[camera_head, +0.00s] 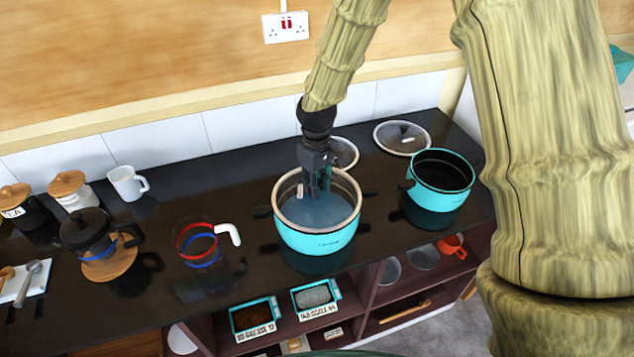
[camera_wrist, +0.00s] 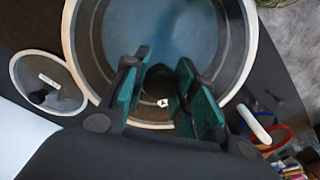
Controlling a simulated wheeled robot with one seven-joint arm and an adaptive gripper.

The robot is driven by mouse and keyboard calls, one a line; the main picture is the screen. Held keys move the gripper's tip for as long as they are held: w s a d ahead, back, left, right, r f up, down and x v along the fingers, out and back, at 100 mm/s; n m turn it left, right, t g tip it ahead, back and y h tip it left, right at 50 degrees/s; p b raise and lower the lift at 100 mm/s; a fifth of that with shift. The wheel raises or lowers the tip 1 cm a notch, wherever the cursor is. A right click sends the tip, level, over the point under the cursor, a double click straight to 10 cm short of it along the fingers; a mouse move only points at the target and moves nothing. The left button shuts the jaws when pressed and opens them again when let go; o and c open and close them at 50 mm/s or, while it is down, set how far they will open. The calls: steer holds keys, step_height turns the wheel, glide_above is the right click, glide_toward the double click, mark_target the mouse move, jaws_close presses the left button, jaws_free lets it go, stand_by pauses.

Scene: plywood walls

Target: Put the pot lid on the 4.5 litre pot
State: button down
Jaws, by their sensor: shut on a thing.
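My gripper (camera_head: 318,190) points down over the middle turquoise pot (camera_head: 318,243) and is shut on the dark knob (camera_wrist: 160,80) of a clear glass pot lid (camera_wrist: 163,32). The lid lies across the pot's mouth, its pale rim close to the pot's rim. I cannot tell whether it rests on the pot or hangs just above it. A second turquoise pot (camera_head: 440,198) stands open and dark inside to the right. The print on the pots is too small to read.
Two other glass lids lie behind the pots: a partly hidden one (camera_head: 345,152) and one farther right (camera_head: 402,138). Shelves (camera_head: 375,305) lie below the black counter.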

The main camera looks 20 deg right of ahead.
stand_by(0.3)
steer(key=c, duration=1.1)
jaws_free()
steer(key=shift+f, duration=0.1)
